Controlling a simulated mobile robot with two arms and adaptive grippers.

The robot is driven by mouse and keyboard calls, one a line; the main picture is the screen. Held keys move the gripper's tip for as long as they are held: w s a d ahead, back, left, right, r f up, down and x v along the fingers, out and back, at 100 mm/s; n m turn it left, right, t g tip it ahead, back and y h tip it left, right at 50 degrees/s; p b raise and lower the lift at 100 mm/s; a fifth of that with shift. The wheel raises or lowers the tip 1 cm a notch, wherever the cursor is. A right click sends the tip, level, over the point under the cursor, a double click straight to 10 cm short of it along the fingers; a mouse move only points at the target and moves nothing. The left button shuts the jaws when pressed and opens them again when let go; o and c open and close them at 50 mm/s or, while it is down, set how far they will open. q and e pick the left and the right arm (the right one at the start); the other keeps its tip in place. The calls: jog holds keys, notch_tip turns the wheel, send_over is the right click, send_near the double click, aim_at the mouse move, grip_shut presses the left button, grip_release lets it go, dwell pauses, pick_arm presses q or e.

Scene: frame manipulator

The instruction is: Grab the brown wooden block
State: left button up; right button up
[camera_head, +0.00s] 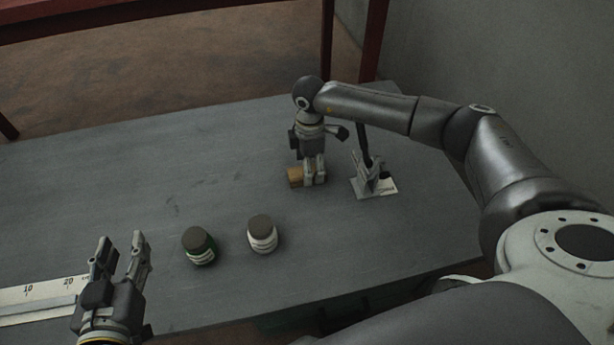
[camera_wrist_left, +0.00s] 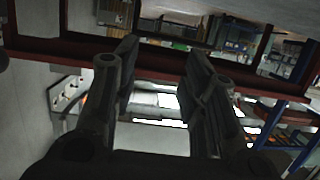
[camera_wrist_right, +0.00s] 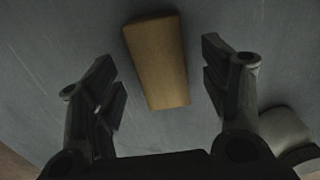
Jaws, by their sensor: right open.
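The brown wooden block (camera_head: 295,177) lies on the grey table, partly hidden by my right gripper (camera_head: 314,178) in the head view. In the right wrist view the block (camera_wrist_right: 158,62) shows between and beyond the two open fingers of my right gripper (camera_wrist_right: 164,88), with its near end close to the level of the fingertips. I cannot tell whether the fingers touch it. My left gripper (camera_head: 122,250) is open and empty at the table's front left, pointing up. In the left wrist view its fingers (camera_wrist_left: 158,80) stand apart with nothing between them.
A small metal stand (camera_head: 370,178) on a white plate is right of my right gripper. A green-and-white jar (camera_head: 199,246) and a white jar (camera_head: 262,235), both dark-lidded, stand at the front. A ruler (camera_head: 40,297) lies at left. The grey table (camera_head: 150,170) is clear at left and back.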

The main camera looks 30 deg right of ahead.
jog(key=shift+f, duration=1)
pick_arm(q)
jog(key=r, duration=0.1)
jog(key=r+t, duration=0.2)
jog(key=shift+w+d+h, duration=0.3)
jog(key=shift+w+d, duration=0.05)
jog(key=shift+w, duration=0.05)
pick_arm(e)
jog(key=shift+c, duration=0.4)
jog(key=c, duration=1.1)
jog(key=shift+o, duration=0.2)
jog(key=shift+r, duration=0.15)
